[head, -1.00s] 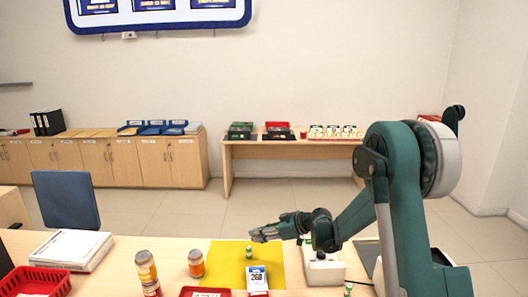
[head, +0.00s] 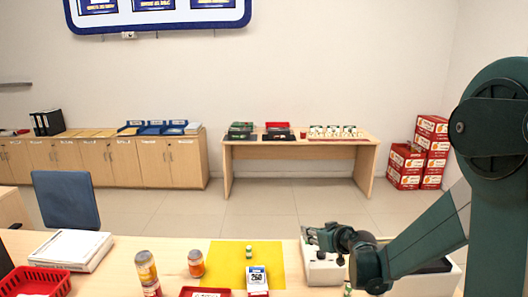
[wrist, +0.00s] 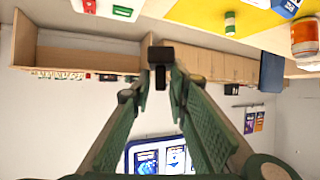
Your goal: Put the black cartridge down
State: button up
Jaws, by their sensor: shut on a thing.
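My gripper (head: 308,234) is raised over the counter, above the left part of a white machine (head: 312,268). In the wrist view its two green fingers close on the small black cartridge (wrist: 160,56), held at the fingertips. The cartridge shows as a dark block with a narrower part below it in that picture. In the head view I cannot make the cartridge out at the fingertips.
A yellow mat (head: 228,268) lies left of the machine. On it are a small green-and-white cylinder (head: 249,252) and a card box marked 260 (head: 257,278). A small green cylinder (head: 347,289) is near the front.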

jog(key=shift+m+h, duration=0.6)
jog(key=shift+m, duration=0.1)
jog(key=shift+s+d+r, duration=0.35)
jog(key=shift+s+d, duration=0.25)
jog(key=shift+d, duration=0.25)
jog(key=shift+s+d+r, duration=0.35)
jog(key=shift+s+d, duration=0.2)
jog(key=shift+d, duration=0.3)
jog(key=shift+s+r+p, duration=0.1)
jog(key=shift+s+p, duration=0.05)
jog(key=shift+p, duration=0.25)
jog(key=s+r+m+t+h+p, duration=0.1)
jog(key=s+r+m+h+p, duration=0.2)
jog(key=p, duration=0.9)
jog(key=s+r, duration=0.2)
jog(key=s, duration=0.2)
jog(key=shift+r+h+p, duration=0.3)
jog(key=shift+r, duration=0.05)
jog(key=shift+s, duration=0.1)
jog(key=shift+r, duration=0.15)
